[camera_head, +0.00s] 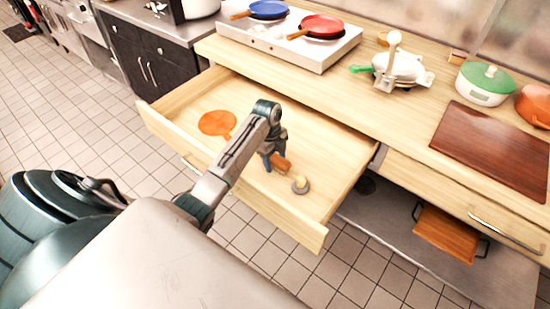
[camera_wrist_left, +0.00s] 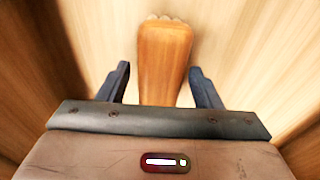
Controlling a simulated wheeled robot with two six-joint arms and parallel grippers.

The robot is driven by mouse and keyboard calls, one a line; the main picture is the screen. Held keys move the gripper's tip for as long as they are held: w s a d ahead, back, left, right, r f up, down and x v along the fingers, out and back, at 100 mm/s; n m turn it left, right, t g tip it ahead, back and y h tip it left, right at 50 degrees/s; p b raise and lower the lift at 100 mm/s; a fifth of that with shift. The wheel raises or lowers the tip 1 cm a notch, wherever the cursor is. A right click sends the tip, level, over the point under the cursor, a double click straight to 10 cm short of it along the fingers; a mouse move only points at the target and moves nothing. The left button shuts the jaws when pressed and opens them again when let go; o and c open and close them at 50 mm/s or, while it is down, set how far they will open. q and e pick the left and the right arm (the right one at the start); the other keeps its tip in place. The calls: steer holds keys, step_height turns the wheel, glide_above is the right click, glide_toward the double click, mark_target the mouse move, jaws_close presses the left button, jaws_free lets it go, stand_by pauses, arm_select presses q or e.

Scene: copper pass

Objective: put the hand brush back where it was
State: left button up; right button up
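The hand brush (camera_head: 282,164) has an orange-brown wooden body. It is in the open drawer (camera_head: 335,172), partly hidden by my left gripper in the head view. In the left wrist view the brush (camera_wrist_left: 164,58) shows between the fingers, pale bristle tips at its far end. My left gripper (camera_head: 273,163) reaches down into the drawer, over the brush. In the wrist view its two fingers (camera_wrist_left: 160,75) are apart, one on each side of the brush, with gaps showing beside it. Whether the brush touches the drawer floor is unclear. My right gripper is not in view.
An orange flat round paddle (camera_head: 217,122) and a small round grey-and-yellow item (camera_head: 300,185) lie in the drawer. The counter holds a white hob (camera_head: 270,42) with two pans, a green-lidded pot (camera_head: 484,83) and a brown board (camera_head: 497,148). Drawer walls surround the gripper.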

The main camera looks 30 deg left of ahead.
arm_select(q)
steer(key=shift+a+r, duration=0.1)
steer(key=shift+r, duration=0.35)
steer(key=r, duration=0.3)
steer(key=a+r+b, duration=0.1)
steer(key=r, duration=0.4)
steer(key=shift+w+a+r+b, duration=0.1)
steer(key=shift+a+r+b, duration=0.05)
steer(key=shift+r+b, duration=0.2)
step_height(320, 180, up, 3)
steer(key=shift+a+f+p, duration=0.15)
steer(key=shift+f+p, duration=0.05)
steer(key=shift+p, duration=1)
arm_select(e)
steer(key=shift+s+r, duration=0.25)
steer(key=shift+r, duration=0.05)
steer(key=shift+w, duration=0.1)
